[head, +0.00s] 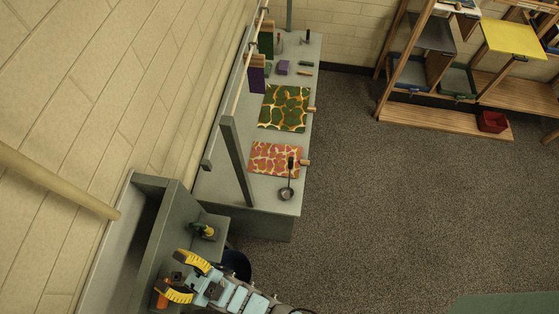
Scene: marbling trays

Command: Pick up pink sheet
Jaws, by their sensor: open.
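The pink sheet (268,154), with an orange and cream blotched pattern, lies flat on the near part of the grey bench. A ladle (286,193) lies with its dark handle across the sheet's right part and its bowl just below the sheet's near edge. A small wooden peg or handle (306,162) sits at the sheet's right edge. My gripper (169,271), with yellow fingers, is open at the bottom of the head view, well below and left of the sheet. I cannot tell whether anything is between the fingers.
A green and orange sheet (285,108) lies farther back on the bench (248,205). A grey post (236,165) and rail stand along its left side. A small green-yellow object (203,231) sits near my gripper. Shelving (445,114) stands at upper right. The carpet between is clear.

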